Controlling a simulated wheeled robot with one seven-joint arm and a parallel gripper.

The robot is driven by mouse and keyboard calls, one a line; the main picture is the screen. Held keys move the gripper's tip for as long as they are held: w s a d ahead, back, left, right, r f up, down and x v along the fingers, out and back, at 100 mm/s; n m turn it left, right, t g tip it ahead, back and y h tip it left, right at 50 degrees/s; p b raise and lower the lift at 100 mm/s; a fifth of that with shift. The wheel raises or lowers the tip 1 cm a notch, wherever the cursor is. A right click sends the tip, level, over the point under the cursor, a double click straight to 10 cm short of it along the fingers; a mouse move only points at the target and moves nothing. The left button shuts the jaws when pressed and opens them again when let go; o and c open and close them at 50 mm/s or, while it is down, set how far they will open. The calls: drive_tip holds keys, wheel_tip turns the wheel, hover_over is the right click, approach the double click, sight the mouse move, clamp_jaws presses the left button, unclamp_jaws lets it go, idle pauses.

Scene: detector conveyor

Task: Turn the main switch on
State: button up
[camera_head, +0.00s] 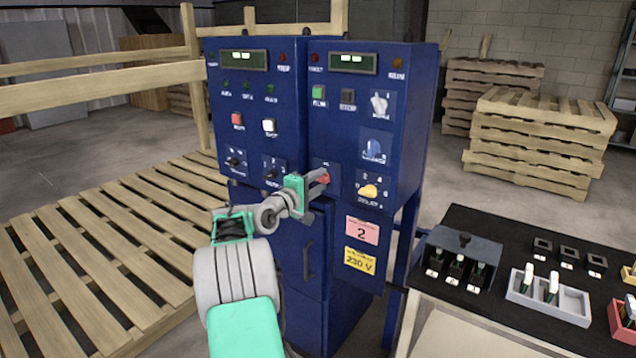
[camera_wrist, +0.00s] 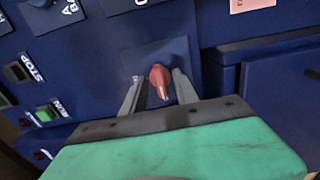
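The main switch is a red rotary knob (camera_wrist: 160,80) on a square plate of the blue cabinet (camera_head: 340,125). It also shows in the head view as a red knob (camera_head: 324,178), partly covered by my fingers. In the wrist view its white pointer mark faces down toward my gripper's body. My gripper (camera_wrist: 158,92) is at the panel with one finger on each side of the knob. The fingers are apart, with what look like narrow gaps beside the knob; contact cannot be told for sure. The plate's lettering is too small to read.
Above the switch are a green button (camera_head: 319,92) and a dark one (camera_head: 347,96). A yellow knob (camera_head: 369,191) sits to the right. A dark table (camera_head: 500,245) with small parts stands at right. Wooden pallets (camera_head: 110,240) lie at left.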

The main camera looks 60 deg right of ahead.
drive_tip(key=shift+c, duration=0.4)
clamp_jaws()
drive_tip(key=shift+f+b, duration=0.15)
drive_tip(key=shift+b, duration=0.15)
drive_tip(key=shift+w+m+b, duration=0.1)
drive_tip(key=shift+m+b, duration=7.45)
drive_tip(key=shift+m, duration=1.45)
